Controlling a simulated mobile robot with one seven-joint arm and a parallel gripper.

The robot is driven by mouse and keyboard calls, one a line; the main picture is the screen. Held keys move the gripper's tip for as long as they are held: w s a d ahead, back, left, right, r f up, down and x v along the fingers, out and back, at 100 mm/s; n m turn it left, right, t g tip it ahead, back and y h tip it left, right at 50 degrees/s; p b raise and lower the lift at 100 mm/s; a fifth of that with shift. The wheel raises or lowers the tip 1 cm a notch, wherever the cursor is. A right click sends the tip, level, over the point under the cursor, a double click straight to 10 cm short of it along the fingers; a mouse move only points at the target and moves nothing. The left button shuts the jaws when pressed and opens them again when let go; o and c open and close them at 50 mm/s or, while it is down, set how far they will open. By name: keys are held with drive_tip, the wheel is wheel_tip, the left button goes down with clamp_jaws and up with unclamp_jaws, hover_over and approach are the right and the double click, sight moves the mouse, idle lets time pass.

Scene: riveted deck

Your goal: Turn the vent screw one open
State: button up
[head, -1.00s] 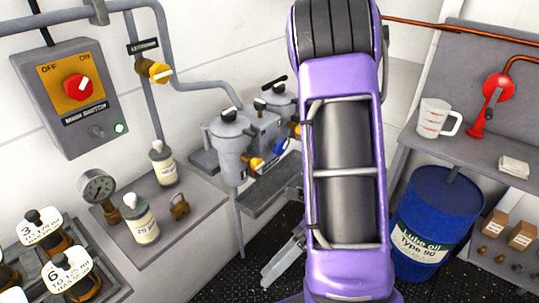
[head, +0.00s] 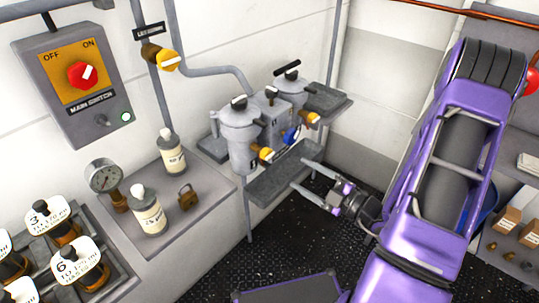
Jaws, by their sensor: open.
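A grey twin-pot filter unit (head: 236,140) is mounted on the wall at the middle of the head view. A dark knob (head: 239,102) sits on the lid of its left pot; it may be vent screw one, but I can read no label. The right pot has a dark T-shaped handle (head: 287,69) on top. Yellow-handled valves (head: 265,154) and a blue handle (head: 291,134) are at the unit's front. My gripper (head: 302,174) is open and empty, its fingers pointing left, to the lower right of the unit and apart from it.
A grey drip tray (head: 283,180) lies below the pots. The main switch box (head: 72,75) hangs above. Dark floor is clear below the tray.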

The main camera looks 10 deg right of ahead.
sight(270, 156)
drive_tip(key=x, duration=1.2)
drive_tip(key=shift+w+a, duration=0.1)
drive_tip(key=shift+w, duration=0.05)
clamp_jaws()
